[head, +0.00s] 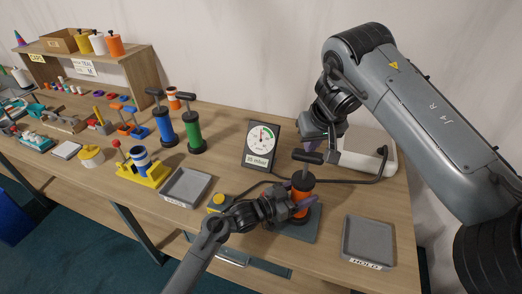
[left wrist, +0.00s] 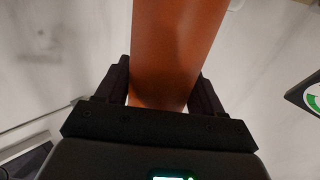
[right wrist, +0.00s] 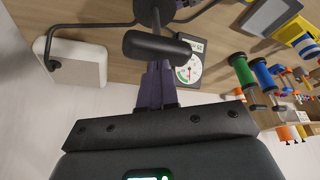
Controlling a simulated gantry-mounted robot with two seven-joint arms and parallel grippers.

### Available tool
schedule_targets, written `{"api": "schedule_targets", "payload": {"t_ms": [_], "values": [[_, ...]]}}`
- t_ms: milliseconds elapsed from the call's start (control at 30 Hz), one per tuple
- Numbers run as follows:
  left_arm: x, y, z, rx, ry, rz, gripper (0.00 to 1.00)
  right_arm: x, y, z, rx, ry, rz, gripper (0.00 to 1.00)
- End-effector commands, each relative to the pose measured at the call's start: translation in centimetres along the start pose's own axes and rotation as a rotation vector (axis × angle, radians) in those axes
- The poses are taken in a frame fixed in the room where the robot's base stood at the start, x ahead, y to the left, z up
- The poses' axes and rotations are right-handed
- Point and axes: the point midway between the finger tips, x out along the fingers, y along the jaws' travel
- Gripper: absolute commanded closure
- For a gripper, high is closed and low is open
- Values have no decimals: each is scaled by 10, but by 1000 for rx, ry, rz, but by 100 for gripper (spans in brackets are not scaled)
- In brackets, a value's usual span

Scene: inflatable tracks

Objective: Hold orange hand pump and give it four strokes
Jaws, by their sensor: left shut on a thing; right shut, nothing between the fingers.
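The orange hand pump (head: 299,204) stands upright on a grey base plate on the table. Its black T-handle (head: 307,156) is up on its rod, above the body. My left gripper (head: 296,199) is shut around the orange body, which fills the space between its fingers in the left wrist view (left wrist: 175,50). My right gripper (head: 313,142) is shut and empty, just above and behind the handle in the head view. In the right wrist view the handle (right wrist: 160,47) crosses over the purple fingertips; I cannot tell whether they touch.
A pressure gauge (head: 261,143) stands behind the pump. A white box with a black hose (head: 365,152) is at the back right. A grey "HOLD" tray (head: 367,242) lies to the right, and another tray (head: 186,187) to the left. Blue (head: 165,127) and green (head: 194,132) pumps stand farther left.

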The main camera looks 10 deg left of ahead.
Motion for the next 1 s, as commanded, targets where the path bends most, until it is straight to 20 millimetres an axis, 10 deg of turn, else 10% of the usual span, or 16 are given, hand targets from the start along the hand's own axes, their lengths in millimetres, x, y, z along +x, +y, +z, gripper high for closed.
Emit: {"api": "schedule_targets", "payload": {"t_ms": [1000], "values": [[0,0,0,2,2,1,83,49,0,21,-2,-3,0,100]]}}
